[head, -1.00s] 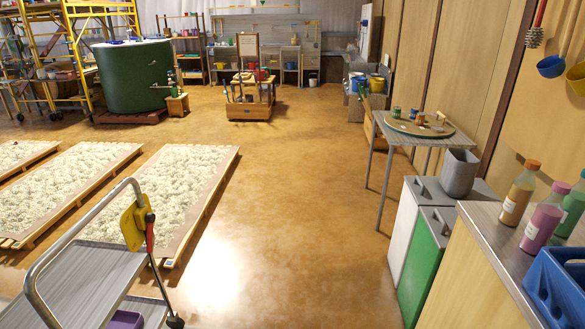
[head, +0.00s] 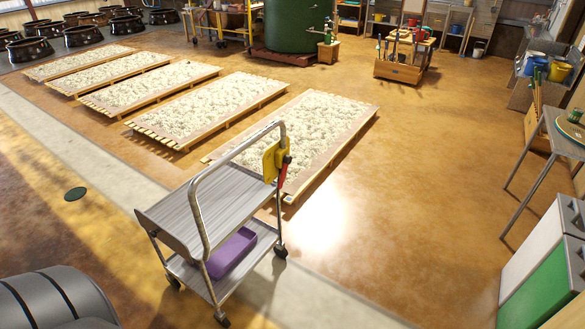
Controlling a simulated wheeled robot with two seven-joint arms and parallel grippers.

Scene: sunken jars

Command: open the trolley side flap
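The grey metal trolley (head: 217,202) stands in the lower middle of the head view. It has a bent tube handle, a ridged top, a lower shelf and small wheels. A narrow grey panel (head: 166,234) slopes down along the near left edge of the top; I cannot tell whether it is the side flap. A yellow holder (head: 272,162) with a red-handled tool (head: 285,166) is on the handle's right side. A purple bin (head: 231,253) sits on the lower shelf. Neither of my grippers shows.
Slatted beds (head: 316,140) with pale filling lie behind the trolley. A grey and green cabinet (head: 540,290) and a grey table (head: 562,135) stand at the right. Black jars (head: 82,36) stand far left.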

